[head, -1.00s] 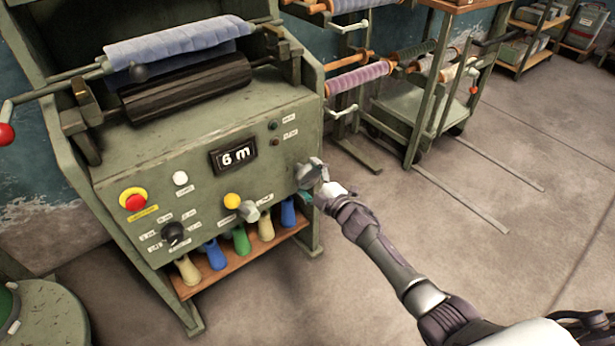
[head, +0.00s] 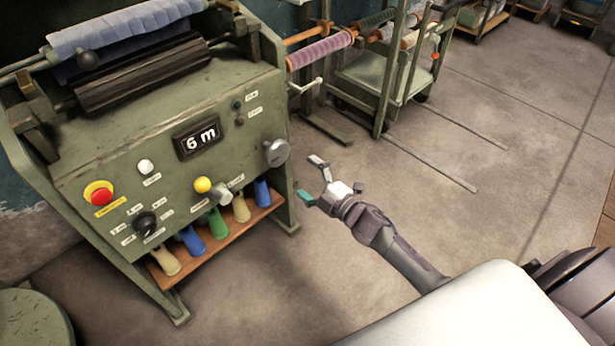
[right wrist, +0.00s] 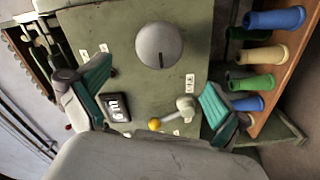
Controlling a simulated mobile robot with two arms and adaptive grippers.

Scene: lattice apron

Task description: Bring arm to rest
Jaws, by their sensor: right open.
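My right gripper (head: 312,180) is open and empty in the head view, over the floor just right of the machine (head: 100,160), apart from its grey knob (head: 276,152). In the right wrist view the two green-padded fingers (right wrist: 150,98) are spread wide, and the grey knob (right wrist: 159,46) shows beyond them on the panel. The machine's display (head: 197,138) reads "6 m". A lever with a yellow ball (head: 203,184) sits lower on the panel. My left gripper is not in view.
A red stop button (head: 101,196), a black dial (head: 145,223) and a shelf of several coloured cones (head: 219,224) are on the machine's front. A cart with rolls (head: 375,80) stands behind. The floor (head: 520,200) at right is clear.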

